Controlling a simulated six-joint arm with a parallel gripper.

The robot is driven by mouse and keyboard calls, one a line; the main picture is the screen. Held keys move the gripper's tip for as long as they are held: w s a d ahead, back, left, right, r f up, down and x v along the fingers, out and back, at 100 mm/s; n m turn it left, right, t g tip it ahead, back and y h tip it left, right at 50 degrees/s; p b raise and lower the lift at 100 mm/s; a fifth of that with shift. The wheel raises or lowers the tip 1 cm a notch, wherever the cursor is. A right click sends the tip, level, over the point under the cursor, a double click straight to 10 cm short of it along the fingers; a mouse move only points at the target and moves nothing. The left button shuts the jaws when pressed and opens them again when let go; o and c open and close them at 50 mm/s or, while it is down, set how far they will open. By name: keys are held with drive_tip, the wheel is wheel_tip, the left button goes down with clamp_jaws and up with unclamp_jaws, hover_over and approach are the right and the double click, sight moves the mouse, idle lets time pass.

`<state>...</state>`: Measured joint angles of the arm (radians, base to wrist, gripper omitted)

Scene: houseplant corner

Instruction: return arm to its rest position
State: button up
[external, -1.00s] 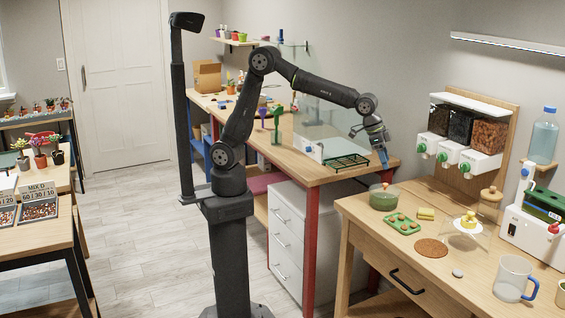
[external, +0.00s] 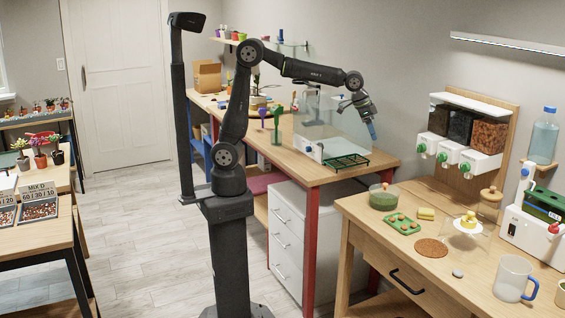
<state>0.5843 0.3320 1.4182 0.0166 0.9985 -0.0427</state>
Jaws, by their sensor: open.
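My gripper (external: 371,128) is in the air at the end of my raised arm, above the right part of the far workbench (external: 310,172). It points down and slightly right. Its jaws are small in this view, with blue at the tips, and I see nothing held between them. Just below and left of it are a clear glass tank (external: 335,125) and a dark green wire rack (external: 346,161), both on the bench.
A nearer wooden table (external: 380,218) at the right holds a green bowl (external: 384,197), a green tray (external: 402,224) and a glass mug (external: 513,277). Wall dispensers (external: 465,140) hang to the right of my gripper. The floor (external: 140,230) on the left is clear.

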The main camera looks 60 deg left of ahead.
drive_tip(key=shift+w+a+r+n, duration=0.15)
drive_tip(key=shift+w+a, duration=0.4)
drive_tip(key=shift+w, duration=0.2)
drive_tip(key=shift+w+a+r+n, duration=0.15)
drive_tip(key=shift+w+a, duration=0.4)
drive_tip(key=shift+w, duration=0.15)
drive_tip(key=shift+s, duration=0.1)
drive_tip(key=s+d+f+m, duration=0.2)
drive_tip(key=s+d, duration=0.5)
drive_tip(key=s, duration=0.2)
drive_tip(key=d+f, duration=0.3)
drive_tip(key=d, duration=0.5)
drive_tip(key=shift+w+d+f+m+g+h, duration=0.15)
drive_tip(key=shift+w+d+m+g+h, duration=0.15)
drive_tip(key=shift+w+d+m+g, duration=0.1)
drive_tip(key=shift+a, duration=0.15)
